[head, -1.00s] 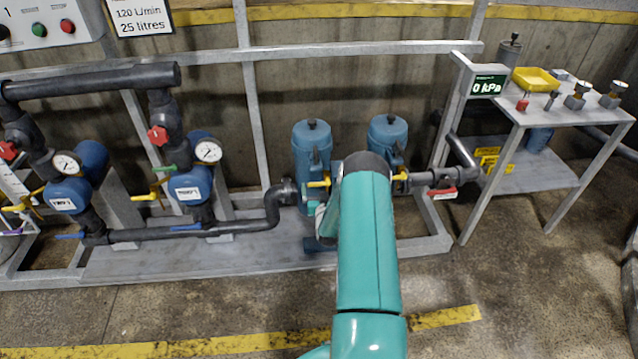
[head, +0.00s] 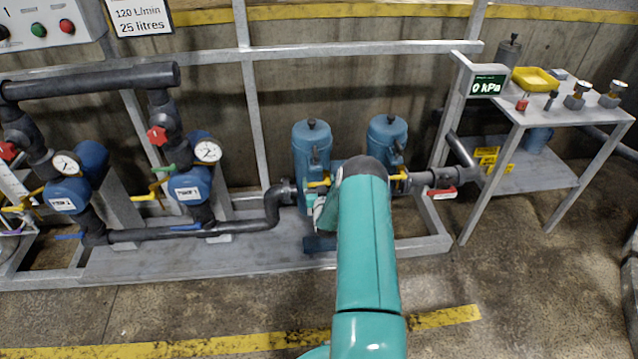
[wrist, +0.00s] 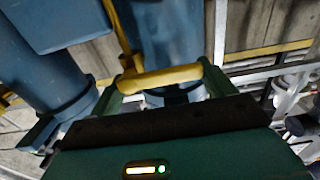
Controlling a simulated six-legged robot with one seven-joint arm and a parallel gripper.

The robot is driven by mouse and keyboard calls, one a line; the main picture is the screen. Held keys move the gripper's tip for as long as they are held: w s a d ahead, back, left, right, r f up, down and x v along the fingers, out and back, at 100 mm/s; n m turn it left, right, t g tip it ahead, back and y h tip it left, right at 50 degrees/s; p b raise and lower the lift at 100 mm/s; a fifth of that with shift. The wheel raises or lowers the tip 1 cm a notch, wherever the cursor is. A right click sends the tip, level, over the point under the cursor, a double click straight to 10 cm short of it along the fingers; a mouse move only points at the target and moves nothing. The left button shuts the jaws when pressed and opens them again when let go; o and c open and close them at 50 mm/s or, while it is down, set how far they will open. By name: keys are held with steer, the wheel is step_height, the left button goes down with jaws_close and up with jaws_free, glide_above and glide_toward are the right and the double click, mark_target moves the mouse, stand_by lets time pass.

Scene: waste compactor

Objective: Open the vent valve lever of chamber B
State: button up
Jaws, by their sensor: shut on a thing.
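Two blue chambers stand in the head view, one on the left (head: 311,145) and one on the right (head: 387,135); I cannot read which is B. In the wrist view my gripper (wrist: 168,82) is shut on a yellow lever (wrist: 160,78), which lies across between the green fingers. A blue cylinder (wrist: 170,40) stands right behind it. In the head view my arm hides most of the gripper and the area between the chambers. A yellow handle (head: 319,183) shows left of the arm, and another yellow part (head: 399,177) shows right of it.
Dark pipes (head: 190,231) run low along the grey frame. A red handle (head: 442,193) sits on the pipe right of the arm. A table (head: 500,107) with a "0 kPa" display (head: 488,85) stands at the right. The floor in front is clear.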

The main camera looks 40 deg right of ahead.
steer(key=n, duration=0.2)
steer(key=f+n, duration=0.1)
steer(key=n, duration=0.1)
steer(key=shift+a+f, duration=0.15)
steer(key=shift+f, duration=0.05)
steer(key=n, duration=0.2)
steer(key=f+n, duration=0.1)
steer(key=n, duration=0.1)
steer(key=shift+s+d+f+n, duration=0.1)
steer(key=shift+d+n, duration=0.1)
steer(key=shift+n, duration=0.2)
steer(key=shift+s+d+f+n, duration=0.2)
steer(key=shift+d+f+n, duration=0.1)
steer(key=shift+n, duration=1.2)
steer(key=shift+s+d+f+n, duration=0.25)
steer(key=shift+d+n, duration=0.1)
steer(key=shift+n, duration=1.15)
steer(key=shift+s+d+f+n, duration=0.2)
steer(key=shift+d+f+n, duration=0.1)
steer(key=shift+n, duration=1.2)
steer(key=o, duration=1.3)
steer(key=shift+r, duration=0.1)
steer(key=v, duration=1.3)
steer(key=shift+s+a, duration=0.25)
steer(key=shift+s, duration=0.05)
